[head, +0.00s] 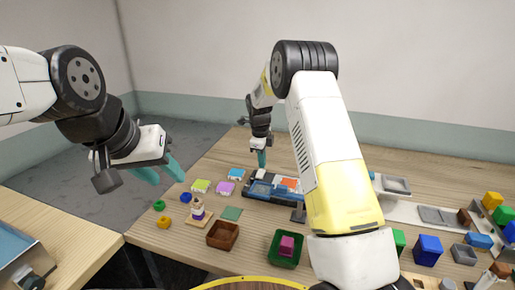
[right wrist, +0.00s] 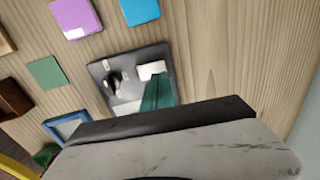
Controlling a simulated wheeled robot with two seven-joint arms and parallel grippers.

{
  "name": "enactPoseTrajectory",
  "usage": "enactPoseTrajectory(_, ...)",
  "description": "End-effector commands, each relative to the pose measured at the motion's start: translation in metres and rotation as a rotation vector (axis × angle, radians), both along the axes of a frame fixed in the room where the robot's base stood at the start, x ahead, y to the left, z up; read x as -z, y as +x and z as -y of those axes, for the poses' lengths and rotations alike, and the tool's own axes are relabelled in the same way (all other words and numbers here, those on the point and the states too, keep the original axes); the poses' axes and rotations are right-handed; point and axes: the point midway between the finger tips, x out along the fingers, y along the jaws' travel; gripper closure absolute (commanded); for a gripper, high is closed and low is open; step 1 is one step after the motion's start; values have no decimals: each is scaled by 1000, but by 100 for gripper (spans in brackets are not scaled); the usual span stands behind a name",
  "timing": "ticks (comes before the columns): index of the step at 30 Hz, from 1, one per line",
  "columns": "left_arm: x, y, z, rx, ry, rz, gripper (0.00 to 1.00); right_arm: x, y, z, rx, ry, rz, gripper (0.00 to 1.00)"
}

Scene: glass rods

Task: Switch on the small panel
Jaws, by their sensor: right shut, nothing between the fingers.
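The small panel (right wrist: 108,68) is a dark grey plate on the wooden table. In the right wrist view it carries a black knob (right wrist: 114,80) and a white rocker or button (right wrist: 151,70). In the head view the panel is partly hidden by my right gripper (head: 262,160). This gripper is shut and empty, pointing down. Its teal fingertips (right wrist: 156,82) are at the lower edge of the white part; I cannot tell whether they touch it. My left gripper (head: 168,179) is open and empty, left of the table items.
A blue-rimmed tray (right wrist: 70,126) lies close to the panel. Purple (right wrist: 76,18) and blue (right wrist: 139,10) tiles and a green tile (right wrist: 46,73) lie nearby. A brown bowl (head: 222,235) and a green bowl (head: 275,255) stand nearer. Several coloured blocks are at the right.

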Motion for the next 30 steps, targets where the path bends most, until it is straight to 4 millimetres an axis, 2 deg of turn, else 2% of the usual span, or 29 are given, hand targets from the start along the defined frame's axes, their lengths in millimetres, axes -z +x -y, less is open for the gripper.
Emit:
enactPoseTrajectory(3,0,0,0,0,0,0,60,15,2,1,1,1,-1,100)
enactPoseTrajectory(6,0,0,0,0,0,0,60,21,3,2,0,0,0,100)
enactPoseTrajectory(30,0,0,0,0,0,0,60,29,5,3,4,19,-57,100)
